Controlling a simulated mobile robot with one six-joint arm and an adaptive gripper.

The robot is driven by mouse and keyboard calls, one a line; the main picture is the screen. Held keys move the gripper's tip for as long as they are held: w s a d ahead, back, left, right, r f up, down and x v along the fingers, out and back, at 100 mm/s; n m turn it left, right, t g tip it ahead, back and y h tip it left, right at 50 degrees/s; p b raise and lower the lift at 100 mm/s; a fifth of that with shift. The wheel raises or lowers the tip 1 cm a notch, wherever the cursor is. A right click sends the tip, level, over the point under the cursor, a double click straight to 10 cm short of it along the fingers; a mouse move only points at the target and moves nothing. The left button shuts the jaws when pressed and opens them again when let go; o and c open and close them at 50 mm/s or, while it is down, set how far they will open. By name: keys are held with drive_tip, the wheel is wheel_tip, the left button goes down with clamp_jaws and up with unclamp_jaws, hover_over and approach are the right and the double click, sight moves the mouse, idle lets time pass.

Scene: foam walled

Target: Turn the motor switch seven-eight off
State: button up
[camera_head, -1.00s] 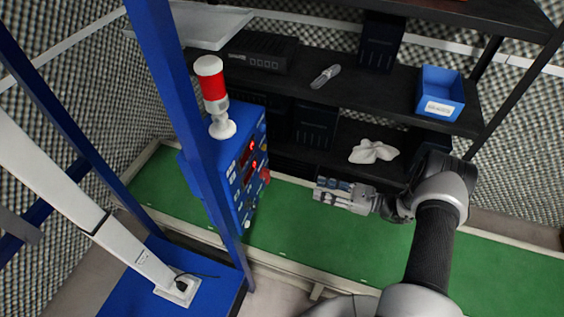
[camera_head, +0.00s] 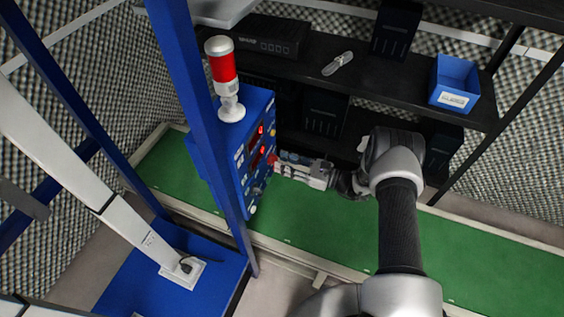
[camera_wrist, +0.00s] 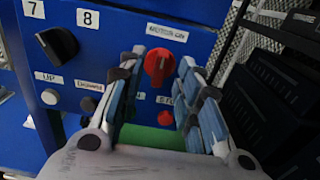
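A blue control panel (camera_wrist: 110,55) fills the wrist view. A red rotary switch (camera_wrist: 158,66) on it has a white label above, too blurred to read surely, and a small label below; its handle stands about upright. A black rotary knob (camera_wrist: 57,45) sits to the left under labels 7 and 8. My gripper (camera_wrist: 161,62) is open, its two fingers on either side of the red switch; contact cannot be told. In the head view my gripper (camera_head: 277,167) is at the right-hand face of the blue control box (camera_head: 240,145), beside the red switch (camera_head: 271,160).
Below the black knob are UP and DOWN labels with small buttons (camera_wrist: 50,97). A red-and-white signal lamp (camera_head: 224,75) stands on the box. A blue post (camera_head: 190,90) rises in front. Black shelves with a blue bin (camera_head: 455,83) stand behind; green floor (camera_head: 330,225) is clear.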

drive_tip(key=shift+x, duration=0.75)
drive_tip(key=shift+c, duration=0.4)
clamp_jaws()
